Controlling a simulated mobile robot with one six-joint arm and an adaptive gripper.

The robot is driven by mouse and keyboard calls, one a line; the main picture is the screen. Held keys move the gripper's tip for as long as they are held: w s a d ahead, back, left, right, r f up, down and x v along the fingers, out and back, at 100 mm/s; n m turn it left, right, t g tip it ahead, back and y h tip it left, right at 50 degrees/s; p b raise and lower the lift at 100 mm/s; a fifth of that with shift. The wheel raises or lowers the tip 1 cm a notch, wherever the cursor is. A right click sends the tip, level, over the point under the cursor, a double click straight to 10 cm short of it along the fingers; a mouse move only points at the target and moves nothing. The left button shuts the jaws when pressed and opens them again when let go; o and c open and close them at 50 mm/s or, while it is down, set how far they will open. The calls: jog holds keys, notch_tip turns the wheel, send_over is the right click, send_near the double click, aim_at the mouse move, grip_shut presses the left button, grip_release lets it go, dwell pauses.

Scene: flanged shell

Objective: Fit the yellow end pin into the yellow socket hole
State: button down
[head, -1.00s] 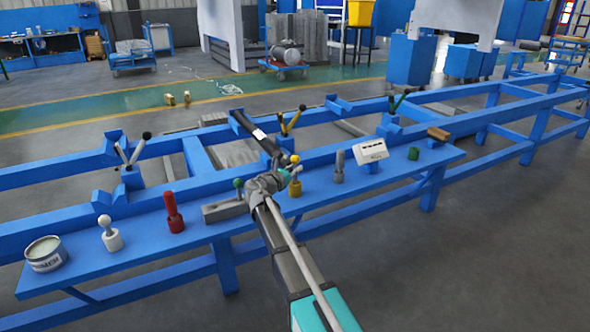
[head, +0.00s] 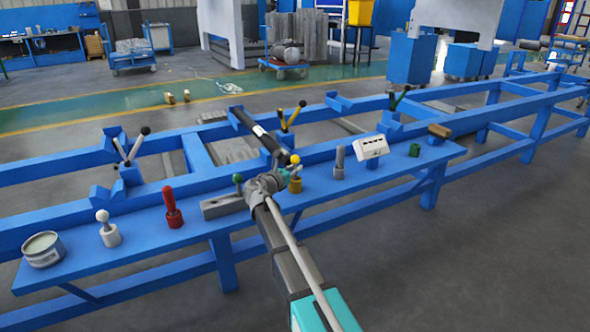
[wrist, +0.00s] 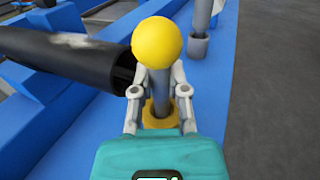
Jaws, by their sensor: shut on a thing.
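The yellow end pin has a yellow ball head (head: 295,159) and a grey shaft. Its ball fills the upper middle of the wrist view (wrist: 157,42), close to the camera. My gripper (head: 287,174) is shut on the pin below the ball; its two fingers also show in the wrist view (wrist: 157,88). The yellow socket (head: 295,186) stands on the blue shelf directly below the pin, and part of it shows between and beyond my fingers (wrist: 160,118). The pin looks roughly upright over the socket. Fingers hide its lower end, so I cannot tell how deep it sits.
A grey pin in its grey base (head: 339,163) stands to the right, with a white box (head: 373,146) beyond. A grey block (head: 222,206) with a green ball-headed pin (head: 238,179) is left of my gripper. A dark tube (head: 257,133) lies behind, its open end near my fingers.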

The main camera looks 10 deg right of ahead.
jog(key=shift+f+b, duration=1.25)
jog(key=shift+f, duration=0.05)
jog(key=c, duration=0.6)
grip_release()
jog(key=shift+o, duration=0.2)
jog(key=shift+v, duration=6)
